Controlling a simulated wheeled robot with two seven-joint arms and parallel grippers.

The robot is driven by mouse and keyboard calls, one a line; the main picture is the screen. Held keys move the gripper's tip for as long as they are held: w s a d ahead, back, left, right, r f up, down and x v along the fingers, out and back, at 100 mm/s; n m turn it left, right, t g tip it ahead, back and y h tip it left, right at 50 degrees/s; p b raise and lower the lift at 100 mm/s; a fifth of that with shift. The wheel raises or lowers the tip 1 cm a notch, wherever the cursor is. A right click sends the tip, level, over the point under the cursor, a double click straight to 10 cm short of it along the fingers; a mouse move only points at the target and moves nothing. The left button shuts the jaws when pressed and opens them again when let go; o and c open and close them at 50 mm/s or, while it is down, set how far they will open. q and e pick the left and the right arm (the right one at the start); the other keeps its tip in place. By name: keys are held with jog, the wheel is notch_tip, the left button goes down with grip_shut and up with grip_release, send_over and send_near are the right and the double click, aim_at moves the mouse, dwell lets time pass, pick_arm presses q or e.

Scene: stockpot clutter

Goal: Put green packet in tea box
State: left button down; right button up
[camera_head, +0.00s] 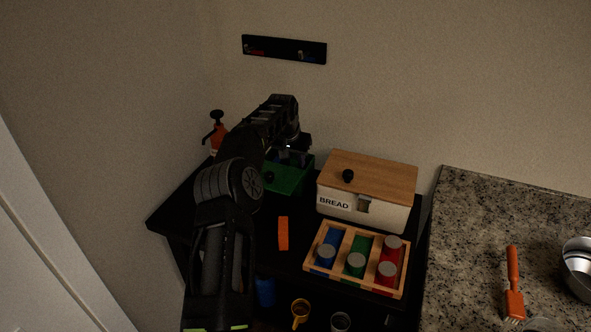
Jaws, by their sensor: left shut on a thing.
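My left gripper (293,153) is at the back of the dark table, just over a green box (287,180) with a black knob on its front. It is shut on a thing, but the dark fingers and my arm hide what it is. I cannot make out a separate green packet. The green box may be the tea box, but I see no label on it; my arm and gripper cover its left and back. My right gripper is not in view.
A bread box (334,203) with a wooden lid stands right of the green box. A wooden tray (309,267) with blue, green and red compartments holds several grey-topped cylinders. An orange block (283,233) lies in front. An orange bottle (217,133) stands behind my arm.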

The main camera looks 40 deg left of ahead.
pick_arm(q)
notch_tip(320, 180, down, 3)
jog(key=shift+r+p, duration=0.1)
jog(key=shift+p, duration=0.4)
jog(key=shift+f, duration=0.4)
jog(key=shift+f, duration=0.2)
jog(key=c, duration=1.5)
grip_release()
jog(key=shift+o, duration=0.2)
